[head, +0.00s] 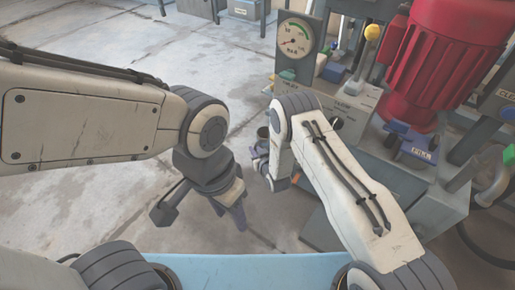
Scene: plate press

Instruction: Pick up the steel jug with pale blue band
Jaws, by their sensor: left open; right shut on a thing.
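A small round vessel with a dark open mouth (263,133) shows just left of my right forearm. It looks like the steel jug, but it is small and partly hidden, and I cannot make out its pale blue band clearly. My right gripper (262,160) is at this vessel, mostly hidden by my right arm, and appears shut on it. My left gripper (200,214) hangs over the floor to the left, its fingers spread wide and empty, apart from the vessel.
A press machine with a grey control box (345,105), a round gauge (295,38) and a big red motor (445,50) stands at the right. A yellow-knobbed lever (372,33) rises from it. Stained concrete floor (100,215) lies open at left.

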